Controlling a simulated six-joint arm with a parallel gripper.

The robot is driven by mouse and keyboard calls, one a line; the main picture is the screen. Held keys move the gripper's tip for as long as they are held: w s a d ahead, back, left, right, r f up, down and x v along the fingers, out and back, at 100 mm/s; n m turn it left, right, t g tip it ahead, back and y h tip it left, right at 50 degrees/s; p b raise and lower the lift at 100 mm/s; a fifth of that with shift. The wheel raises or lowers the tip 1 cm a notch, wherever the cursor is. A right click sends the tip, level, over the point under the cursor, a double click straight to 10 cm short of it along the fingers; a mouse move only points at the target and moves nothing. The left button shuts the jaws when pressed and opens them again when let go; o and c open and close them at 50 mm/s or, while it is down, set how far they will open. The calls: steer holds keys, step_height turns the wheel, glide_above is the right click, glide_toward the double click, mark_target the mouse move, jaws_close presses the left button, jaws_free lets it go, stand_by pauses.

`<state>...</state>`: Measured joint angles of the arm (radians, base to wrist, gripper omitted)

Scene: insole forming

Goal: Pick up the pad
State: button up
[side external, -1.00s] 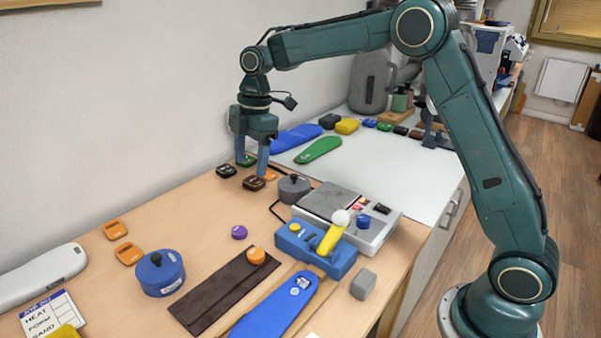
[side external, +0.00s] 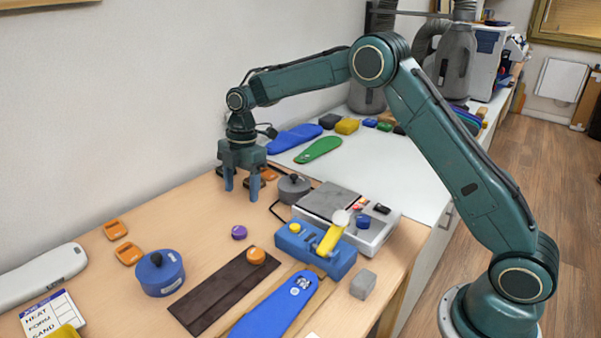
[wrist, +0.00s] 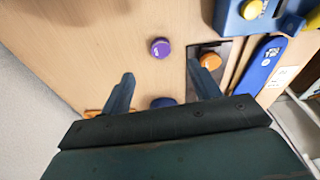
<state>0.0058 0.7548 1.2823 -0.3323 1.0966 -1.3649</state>
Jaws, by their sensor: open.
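Several small flat pads lie on the wooden bench. Two orange pads are at the left in the side view, one behind (side external: 114,229) and one in front (side external: 128,253). Another orange pad (side external: 268,174) and a dark pad (side external: 220,171) lie around my gripper (side external: 241,194), partly hidden by it. A round purple pad (side external: 239,232) lies in front of the gripper, and a round orange pad (side external: 256,256) sits on a dark strip. My gripper is open, pointing down, with nothing seen between its fingers. In the wrist view the purple pad (wrist: 161,48) shows beyond the fingertips (wrist: 161,74).
A dark strip (side external: 212,296), blue insole (side external: 280,307) and blue lidded pot (side external: 160,276) lie in front. A grey weight (side external: 294,187), scale (side external: 372,235) and blue block with yellow lever (side external: 345,262) stand to the right. The wall is close behind.

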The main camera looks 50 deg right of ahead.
glide_above(239, 230)
steer(key=d, duration=0.2)
steer(key=shift+w+a+f, duration=0.1)
steer(key=shift+f, duration=2.5)
steer(key=shift+a+f, duration=0.35)
steer(key=shift+f, duration=0.6)
steer(key=shift+a+f, duration=0.3)
steer(key=shift+f, duration=1.25)
steer(key=c, duration=1.1)
